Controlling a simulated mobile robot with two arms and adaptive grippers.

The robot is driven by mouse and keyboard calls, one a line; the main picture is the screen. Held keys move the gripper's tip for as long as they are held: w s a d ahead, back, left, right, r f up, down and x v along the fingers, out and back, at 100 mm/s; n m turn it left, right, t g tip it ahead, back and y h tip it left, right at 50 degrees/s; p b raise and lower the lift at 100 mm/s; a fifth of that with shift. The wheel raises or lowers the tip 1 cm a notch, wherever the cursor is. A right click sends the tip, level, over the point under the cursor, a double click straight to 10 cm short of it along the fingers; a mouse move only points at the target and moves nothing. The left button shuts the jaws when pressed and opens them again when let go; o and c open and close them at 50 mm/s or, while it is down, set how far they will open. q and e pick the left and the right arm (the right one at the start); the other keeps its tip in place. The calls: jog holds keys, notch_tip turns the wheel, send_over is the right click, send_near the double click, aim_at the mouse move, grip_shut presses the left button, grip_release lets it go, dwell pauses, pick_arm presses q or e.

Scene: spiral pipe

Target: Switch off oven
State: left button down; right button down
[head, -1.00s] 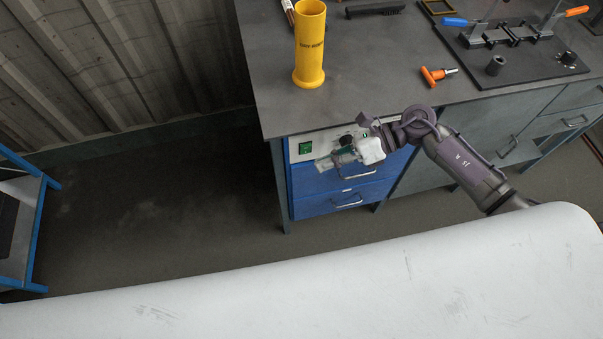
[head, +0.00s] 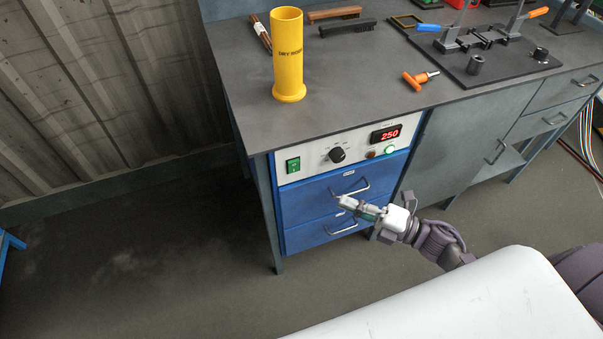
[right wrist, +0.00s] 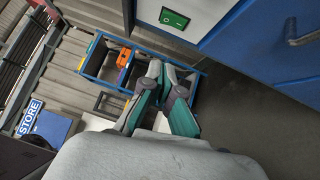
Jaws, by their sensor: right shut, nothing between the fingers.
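The oven (head: 302,203) is a blue unit under the bench with a white control panel along its top. The panel has a green rocker switch (head: 293,165) at its left end, a black knob (head: 338,155), a lit red display (head: 387,134) reading 250, and two small round lights or buttons below the display. My right gripper (head: 346,202) is shut and empty, in front of the blue drawer fronts, below and right of the switch. In the right wrist view the green switch (right wrist: 174,18) is at the top, beyond the fingertips (right wrist: 163,76). My left gripper is not in view.
The grey bench top (head: 350,80) above carries a yellow cylinder (head: 288,55), brushes, an orange-handled tool (head: 415,81) and a clamp fixture. Metal handles (head: 351,188) stick out from the blue fronts. Floor (head: 150,255) left of the oven is clear. A blue-framed cart (right wrist: 105,65) stands farther off.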

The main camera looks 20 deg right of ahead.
aim_at(294, 167)
jog(key=shift+w+d+p+x, duration=0.3)
jog(key=shift+x, duration=1.85)
jog(key=shift+w+d+p+x, duration=0.3)
jog(key=shift+w+p+x, duration=0.05)
jog(key=shift+x, duration=1.8)
jog(key=shift+w+d+p+x, duration=0.3)
jog(key=shift+x, duration=1.85)
jog(key=shift+r, duration=0.15)
jog(key=shift+w+r+p, duration=0.15)
jog(key=shift+r+p, duration=0.1)
jog(key=shift+p, duration=0.25)
jog(key=shift+f, duration=0.2)
jog(key=shift+d, duration=0.1)
